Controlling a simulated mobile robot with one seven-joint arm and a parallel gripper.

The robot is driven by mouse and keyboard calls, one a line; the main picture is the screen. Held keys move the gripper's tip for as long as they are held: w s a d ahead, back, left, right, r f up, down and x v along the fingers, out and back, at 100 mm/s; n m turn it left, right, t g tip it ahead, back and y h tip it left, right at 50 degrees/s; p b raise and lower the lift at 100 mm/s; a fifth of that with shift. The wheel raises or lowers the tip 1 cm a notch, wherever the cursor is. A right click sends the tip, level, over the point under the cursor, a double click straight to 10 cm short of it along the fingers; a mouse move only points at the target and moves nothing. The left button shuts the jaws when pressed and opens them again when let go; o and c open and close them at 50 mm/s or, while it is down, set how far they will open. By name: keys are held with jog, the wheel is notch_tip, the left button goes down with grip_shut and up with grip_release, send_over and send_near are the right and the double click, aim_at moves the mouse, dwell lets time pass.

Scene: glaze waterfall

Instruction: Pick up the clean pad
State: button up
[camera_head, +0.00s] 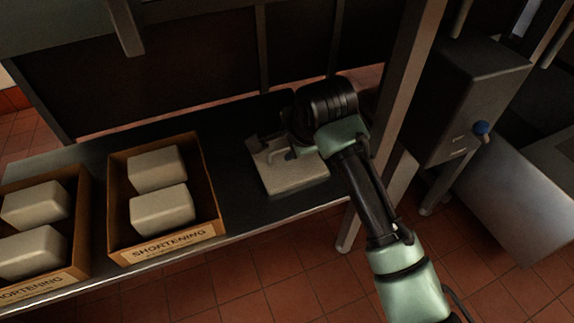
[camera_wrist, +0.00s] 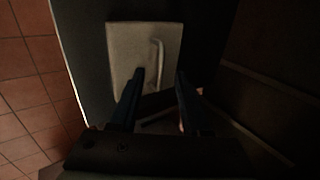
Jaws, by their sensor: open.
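The clean pad (camera_head: 293,174) is a pale, flat square lying on the dark shelf, right of the boxes. It has a raised handle on top. In the wrist view the pad (camera_wrist: 125,50) lies ahead of the fingers, with its light handle (camera_wrist: 158,58) right of its middle. My gripper (camera_wrist: 159,78) is open, its two dark fingers on either side of the handle's line and nothing between them. In the head view my gripper (camera_head: 272,152) is over the pad's far part, partly hidden by my wrist. I cannot tell whether the fingers touch the pad.
Two cardboard shortening boxes, one in the middle (camera_head: 211,190) and one at the left (camera_head: 83,215), each hold pale blocks on the dark shelf (camera_head: 243,205). A metal post (camera_head: 399,95) stands right of my arm. A grey machine (camera_head: 465,100) is further right.

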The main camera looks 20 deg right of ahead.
aim_at(281, 150)
jog(key=shift+b+x, duration=0.45)
jog(key=shift+x, duration=0.65)
jog(key=b+x, duration=0.3)
jog(key=b, duration=0.1)
jog(key=shift+w+d+f, duration=0.2)
jog(key=shift+f, duration=0.1)
jog(key=shift+w+f+b, duration=0.3)
jog(key=shift+w+f, duration=0.1)
jog(key=shift+f, duration=0.05)
grip_shut()
